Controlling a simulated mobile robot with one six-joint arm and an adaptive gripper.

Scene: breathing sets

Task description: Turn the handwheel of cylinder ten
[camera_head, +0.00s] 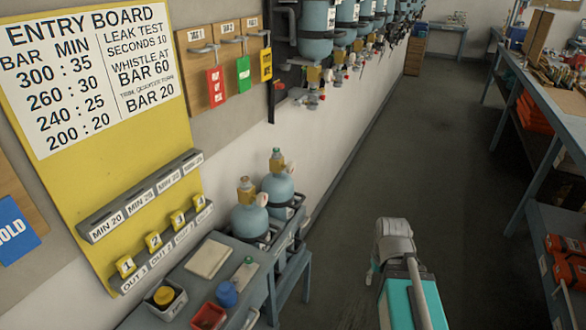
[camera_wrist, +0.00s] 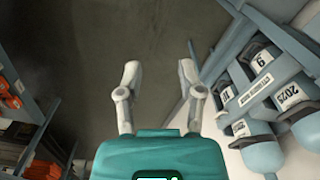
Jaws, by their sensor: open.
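Two pale blue cylinders stand in a grey rack by the wall in the head view, a nearer one (camera_head: 249,222) and a farther one (camera_head: 279,187). In the wrist view, one cylinder label reads 9 (camera_wrist: 264,58). Another label (camera_wrist: 225,94) is small and may read 10. No handwheel is clear in the wrist view. My gripper (camera_wrist: 158,72) is open and empty, its fingers over bare floor, apart from the rack.
A grey bench (camera_head: 190,262) with a blue item (camera_head: 227,294), a red tray (camera_head: 208,316) and a white bin (camera_head: 164,299) stands before the yellow board (camera_head: 100,190). More cylinders (camera_head: 315,30) hang along the wall. Shelving (camera_head: 540,195) stands right. The floor (camera_head: 430,150) between is clear.

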